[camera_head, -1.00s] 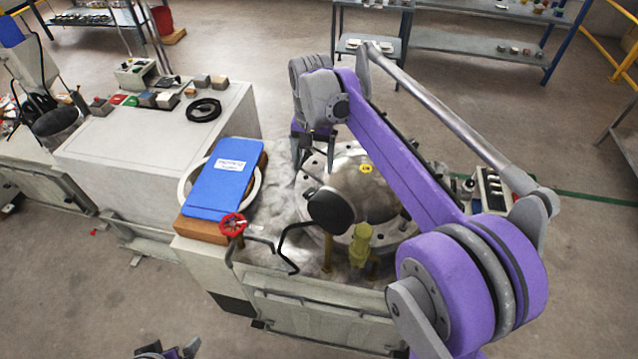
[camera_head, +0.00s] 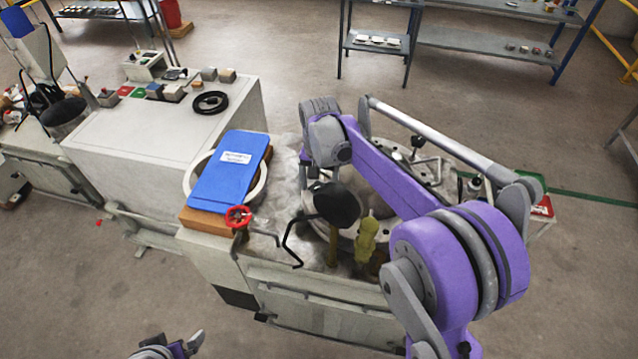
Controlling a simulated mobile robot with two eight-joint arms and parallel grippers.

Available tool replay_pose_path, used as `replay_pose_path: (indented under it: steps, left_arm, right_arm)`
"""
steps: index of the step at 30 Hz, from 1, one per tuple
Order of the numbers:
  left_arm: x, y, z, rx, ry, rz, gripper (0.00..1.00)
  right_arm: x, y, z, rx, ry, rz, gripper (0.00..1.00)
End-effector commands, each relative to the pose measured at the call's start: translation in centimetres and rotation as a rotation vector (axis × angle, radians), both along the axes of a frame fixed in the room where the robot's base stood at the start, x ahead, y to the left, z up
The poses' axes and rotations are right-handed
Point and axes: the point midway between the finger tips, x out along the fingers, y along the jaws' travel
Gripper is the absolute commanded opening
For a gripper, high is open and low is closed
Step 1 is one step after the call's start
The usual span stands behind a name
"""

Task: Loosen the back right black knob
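A black knob (camera_head: 417,141) stands at the back right of the round metal plate on the tile testing machine (camera_head: 330,310). It shows just beyond my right forearm. My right arm reaches across the machine from the right, and its wrist hangs over the plate's left side, away from this knob. Only a bit of my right gripper (camera_head: 305,158) shows below the wrist; its fingers are mostly hidden, so I cannot tell their opening. My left gripper (camera_head: 184,346) is low at the bottom edge, away from the machine and partly cut off; its opening is unclear.
A black disc (camera_head: 337,205) and a yellow-green fitting (camera_head: 367,238) rise at the machine's front. A small control box (camera_head: 540,206) sits to the right.

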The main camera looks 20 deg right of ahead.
Motion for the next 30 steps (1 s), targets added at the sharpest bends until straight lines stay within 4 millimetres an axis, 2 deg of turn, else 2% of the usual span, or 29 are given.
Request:
replay_pose_path:
  steps: [2,15,23,30]
  left_arm:
    - [0.0,0.0,0.0,0.0,0.0,0.0,1.0]
    - [0.0,0.0,0.0,0.0,0.0,0.0,1.0]
    - [0.0,0.0,0.0,0.0,0.0,0.0,1.0]
    - [0.0,0.0,-0.02,0.0,0.0,0.0,1.0]
  right_arm:
    - [0.0,0.0,0.02,0.0,0.0,0.0,0.8]
    - [0.0,0.0,0.04,0.0,0.0,0.0,0.01]
    - [0.0,0.0,0.05,0.0,0.0,0.021,0.0]
    - [0.0,0.0,0.06,0.0,0.0,0.132,0.0]
